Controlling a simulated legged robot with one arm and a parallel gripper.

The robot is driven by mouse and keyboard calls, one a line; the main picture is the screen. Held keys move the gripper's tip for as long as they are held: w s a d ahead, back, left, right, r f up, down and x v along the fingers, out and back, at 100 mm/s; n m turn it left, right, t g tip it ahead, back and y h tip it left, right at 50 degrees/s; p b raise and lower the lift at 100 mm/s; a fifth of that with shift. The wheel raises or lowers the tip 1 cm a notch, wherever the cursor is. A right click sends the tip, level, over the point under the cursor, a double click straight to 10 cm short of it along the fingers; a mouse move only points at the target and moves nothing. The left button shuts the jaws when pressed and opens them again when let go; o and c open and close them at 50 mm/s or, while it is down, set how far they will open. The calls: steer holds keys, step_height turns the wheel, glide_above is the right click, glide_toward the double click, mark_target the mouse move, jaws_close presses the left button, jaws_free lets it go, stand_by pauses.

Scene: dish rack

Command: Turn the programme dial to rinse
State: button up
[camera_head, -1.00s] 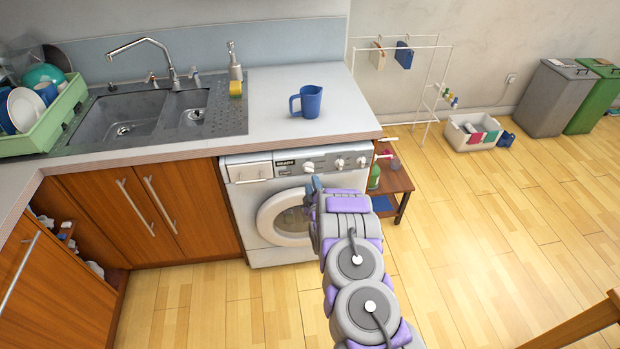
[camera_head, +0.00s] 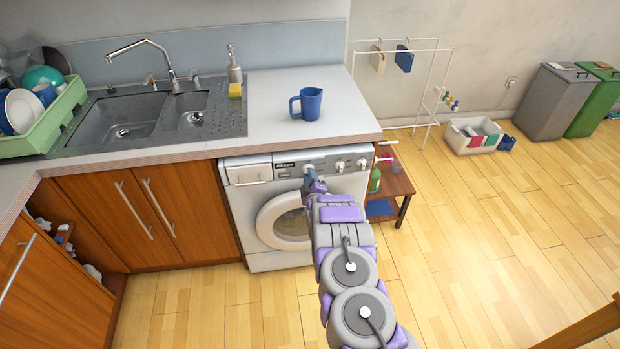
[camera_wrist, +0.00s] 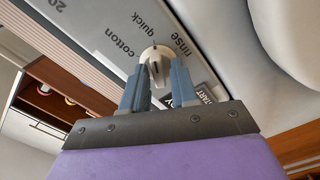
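The white washing machine (camera_head: 262,190) stands under the counter, with its programme dial (camera_head: 309,168) on the front panel. In the wrist view the dial (camera_wrist: 155,62) is a round white knob with a raised grip bar. The printed words "cotton", "quick" and "rinse" lie around it; the grip bar's end appears to face "quick", with "rinse" to its right. My gripper (camera_wrist: 156,84) has its two blue-grey fingers apart, one on each side of the knob; I cannot tell whether they touch it. In the head view my gripper (camera_head: 312,181) is at the panel and partly covers the dial.
More knobs (camera_head: 340,166) sit to the dial's right. A START button (camera_wrist: 206,94) is close to the right finger. A small wooden shelf (camera_head: 395,185) stands right of the machine.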

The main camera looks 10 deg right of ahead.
jaws_close()
steer(key=shift+m, duration=0.4)
steer(key=m+p, duration=0.4)
steer(key=m, duration=0.7)
steer(key=shift+s+f, duration=0.1)
steer(key=shift+f, duration=0.05)
stand_by(0.5)
jaws_free()
steer(key=shift+f, duration=0.1)
steer(key=shift+o, duration=1.3)
steer(key=shift+p, duration=0.3)
